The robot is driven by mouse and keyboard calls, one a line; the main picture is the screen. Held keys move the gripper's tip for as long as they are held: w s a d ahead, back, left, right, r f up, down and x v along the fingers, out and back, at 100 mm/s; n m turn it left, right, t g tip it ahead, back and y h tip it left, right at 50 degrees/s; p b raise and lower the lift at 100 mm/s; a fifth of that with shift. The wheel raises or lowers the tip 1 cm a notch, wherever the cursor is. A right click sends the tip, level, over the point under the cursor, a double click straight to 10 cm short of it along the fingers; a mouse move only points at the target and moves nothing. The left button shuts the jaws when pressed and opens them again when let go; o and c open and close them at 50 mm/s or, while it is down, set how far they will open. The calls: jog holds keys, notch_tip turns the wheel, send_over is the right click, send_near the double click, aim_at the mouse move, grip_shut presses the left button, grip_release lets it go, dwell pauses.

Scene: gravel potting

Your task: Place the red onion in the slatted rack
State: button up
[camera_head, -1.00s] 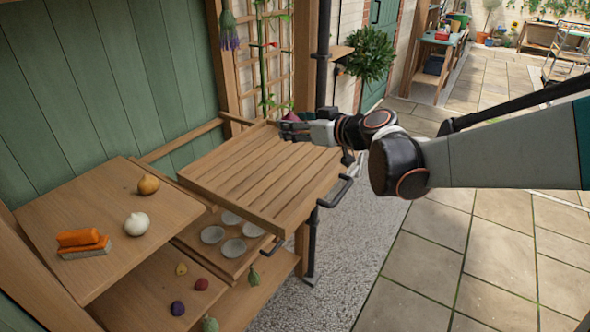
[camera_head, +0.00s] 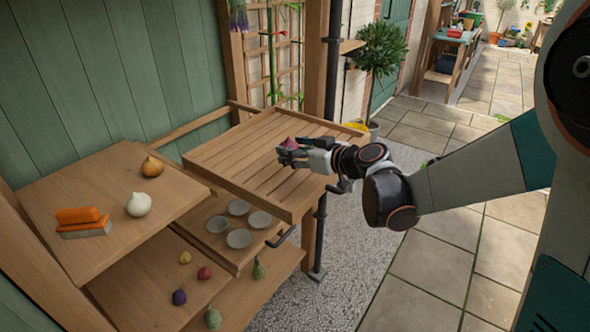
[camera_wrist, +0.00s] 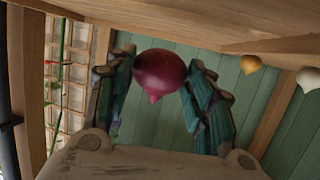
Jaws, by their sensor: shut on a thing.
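The red onion (camera_head: 290,142) is dark purple-red with a pointed tip. My gripper (camera_head: 288,153) is shut on it and holds it over the right part of the slatted rack (camera_head: 218,180). In the wrist view the onion (camera_wrist: 159,72) sits between the two finger pads, its tip pointing down in the picture. The slatted rack is a wooden tray with raised edges, and no other object shows on it. The onion appears slightly above the slats, but the exact gap cannot be told.
Below the rack, a tray holds several pale dishes (camera_head: 239,238). Small vegetables lie on the lower shelf (camera_head: 135,290).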

aim_at(295, 175)
jog(key=shift+f+b, duration=0.85)
jog(key=shift+f, duration=1.4)
jog(key=shift+f, duration=0.1)
jog(key=o, duration=1.1)
